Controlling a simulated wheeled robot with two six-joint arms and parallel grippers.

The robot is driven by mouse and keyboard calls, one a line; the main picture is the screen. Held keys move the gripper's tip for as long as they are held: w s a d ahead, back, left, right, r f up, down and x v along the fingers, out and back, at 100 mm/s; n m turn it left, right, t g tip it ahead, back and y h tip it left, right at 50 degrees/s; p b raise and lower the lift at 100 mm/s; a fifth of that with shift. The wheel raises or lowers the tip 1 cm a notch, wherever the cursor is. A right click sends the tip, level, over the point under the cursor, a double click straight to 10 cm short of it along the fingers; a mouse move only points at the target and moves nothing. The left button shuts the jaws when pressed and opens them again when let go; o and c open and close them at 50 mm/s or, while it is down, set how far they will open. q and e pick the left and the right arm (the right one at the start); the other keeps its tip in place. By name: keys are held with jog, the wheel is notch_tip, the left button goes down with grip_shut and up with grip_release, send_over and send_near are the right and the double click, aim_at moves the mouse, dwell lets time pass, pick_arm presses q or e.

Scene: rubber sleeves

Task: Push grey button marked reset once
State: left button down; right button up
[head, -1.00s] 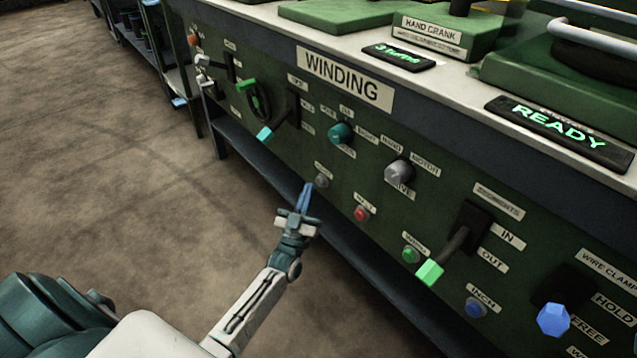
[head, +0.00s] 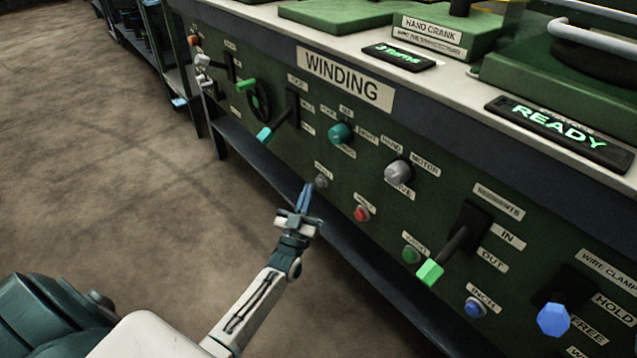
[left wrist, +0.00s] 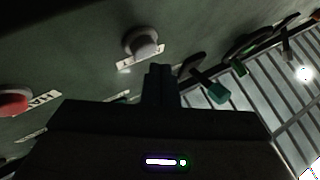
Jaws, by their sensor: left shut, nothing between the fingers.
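The grey button (head: 321,181) is a small round knob on the dark green panel, with a small label above it too blurred to read. It also shows in the left wrist view as a pale grey button (left wrist: 143,42) above the fingers. My left gripper (head: 306,188) is shut and empty. Its blue fingertips are just left of the grey button in the head view, and I cannot tell whether they touch it. In the left wrist view the shut fingers (left wrist: 160,75) point up toward the button, with a small gap in the picture. My right gripper is not in view.
A red button (head: 361,214), a green button (head: 411,254) and a blue button (head: 475,307) lie to the right. A teal-tipped lever (head: 266,133) and a green-tipped lever (head: 430,271) stick out from the panel. Open floor (head: 110,180) lies left.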

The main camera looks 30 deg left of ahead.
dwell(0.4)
pick_arm(q)
jog(key=shift+w+d, duration=0.2)
jog(key=shift+w, duration=0.2)
jog(key=shift+w+d, duration=0.1)
jog(key=shift+w, duration=0.2)
dwell(0.5)
jog(key=shift+s, duration=0.1)
jog(key=shift+s+a+p, duration=0.25)
jog(key=shift+s+p, duration=0.05)
jog(key=shift+s, duration=0.3)
